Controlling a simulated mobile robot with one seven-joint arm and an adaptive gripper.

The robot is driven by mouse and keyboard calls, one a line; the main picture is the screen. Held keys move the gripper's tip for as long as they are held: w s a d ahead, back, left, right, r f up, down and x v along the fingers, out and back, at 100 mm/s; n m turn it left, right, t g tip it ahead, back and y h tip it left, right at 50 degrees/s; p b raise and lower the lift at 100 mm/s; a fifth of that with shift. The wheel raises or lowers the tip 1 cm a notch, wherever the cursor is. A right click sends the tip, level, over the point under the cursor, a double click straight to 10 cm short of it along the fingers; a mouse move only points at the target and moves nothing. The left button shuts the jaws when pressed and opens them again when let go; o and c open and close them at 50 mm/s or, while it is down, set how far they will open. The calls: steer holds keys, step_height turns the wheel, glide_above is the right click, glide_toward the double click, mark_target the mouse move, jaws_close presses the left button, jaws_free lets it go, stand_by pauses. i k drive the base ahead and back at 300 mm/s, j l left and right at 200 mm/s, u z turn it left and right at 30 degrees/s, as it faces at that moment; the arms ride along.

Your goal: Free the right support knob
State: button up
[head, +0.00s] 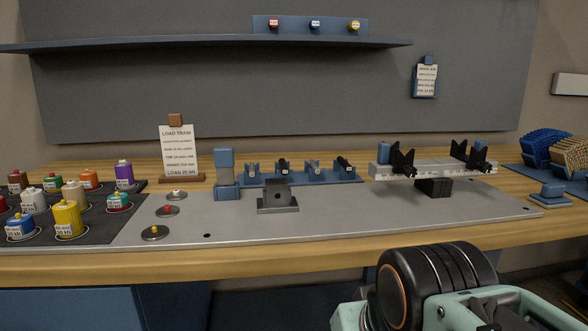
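A light grey beam (432,169) with scale markings lies across a black block (434,187) at the right of the grey plate. Two black forked supports stand on the beam, a left one (403,160) and a right one (468,155). My gripper's fingers are not in view; only part of my arm shows at the bottom right.
A grey plate (330,222) covers the middle of the wooden bench (285,255). Several coloured weights stand on a dark mat (95,232) at left. Blue lattice pieces (545,145) lie far right.

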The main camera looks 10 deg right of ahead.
mark_target(484, 167)
steer(key=z, duration=1.25)
